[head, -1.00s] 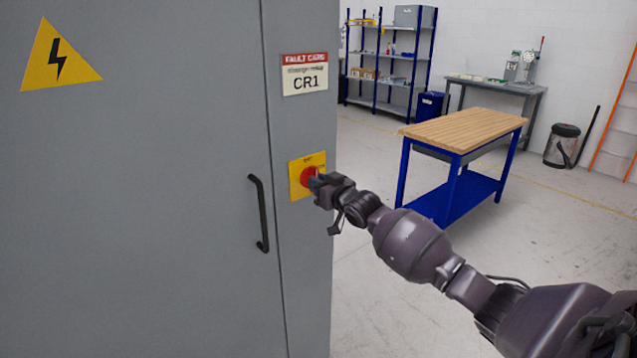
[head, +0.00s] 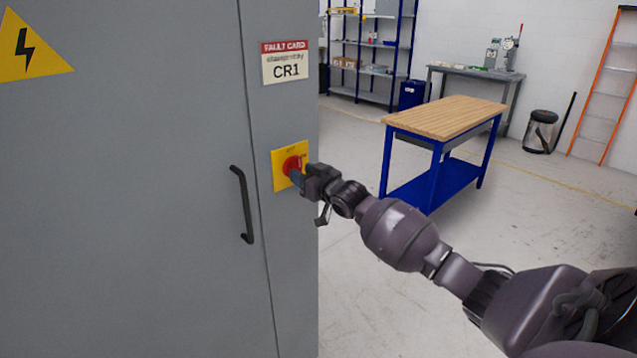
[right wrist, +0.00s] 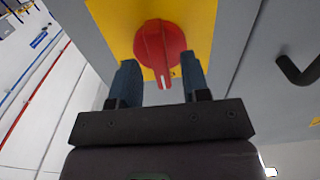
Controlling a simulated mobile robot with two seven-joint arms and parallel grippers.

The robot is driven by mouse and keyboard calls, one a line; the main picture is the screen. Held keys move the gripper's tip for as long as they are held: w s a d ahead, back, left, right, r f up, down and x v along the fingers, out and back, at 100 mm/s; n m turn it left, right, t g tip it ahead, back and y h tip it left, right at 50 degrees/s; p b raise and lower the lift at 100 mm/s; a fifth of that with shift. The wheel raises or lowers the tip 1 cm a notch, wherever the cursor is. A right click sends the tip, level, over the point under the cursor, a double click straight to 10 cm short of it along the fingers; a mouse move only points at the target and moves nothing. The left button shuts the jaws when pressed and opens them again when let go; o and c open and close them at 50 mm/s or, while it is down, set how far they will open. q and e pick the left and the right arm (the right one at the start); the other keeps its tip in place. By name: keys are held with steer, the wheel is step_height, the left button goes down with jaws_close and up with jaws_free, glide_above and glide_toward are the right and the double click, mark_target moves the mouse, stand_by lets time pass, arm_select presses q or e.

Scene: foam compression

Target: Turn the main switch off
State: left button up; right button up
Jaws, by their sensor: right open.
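The main switch is a red rotary knob (head: 291,164) on a yellow plate (head: 281,183) on the grey cabinet (head: 190,230). In the right wrist view the red knob (right wrist: 160,48) has a white mark on its lower end, near the fingertips. My right gripper (head: 296,176) is at the knob. In the right wrist view its two blue fingers (right wrist: 160,77) are apart, one on each side of the knob's lower end. I cannot tell whether they touch it. My left gripper is not in view.
A black door handle (head: 243,205) stands out left of the switch. A fault card (head: 286,63) marked CR1 is above it. A blue workbench with a wooden top (head: 445,117) stands behind my right arm. Open floor lies right of the cabinet.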

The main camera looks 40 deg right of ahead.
steer(key=s, duration=0.9)
steer(key=shift+s+d+b, duration=0.4)
steer(key=shift+b, duration=0.05)
steer(key=s+a+f+n+g, duration=0.1)
steer(key=s+a+f+n, duration=0.1)
steer(key=s+a+f, duration=0.5)
steer(key=s+a+f+n+g, duration=0.1)
steer(key=s+a+f+g, duration=0.2)
steer(key=f, duration=0.8)
steer(key=s+a+f+m, duration=0.1)
steer(key=s+a+f, duration=0.1)
steer(key=s+f, duration=0.2)
steer(key=s+a+f+m+g+h, duration=0.1)
steer(key=s+a+f, duration=0.1)
steer(key=s+f, duration=0.2)
steer(key=s+a+f+m+g, duration=0.1)
steer(key=s+a+f, duration=0.2)
steer(key=s, duration=0.6)
steer(key=shift+s+f, duration=0.35)
steer(key=shift+f, duration=0.25)
steer(key=shift+w, duration=0.1)
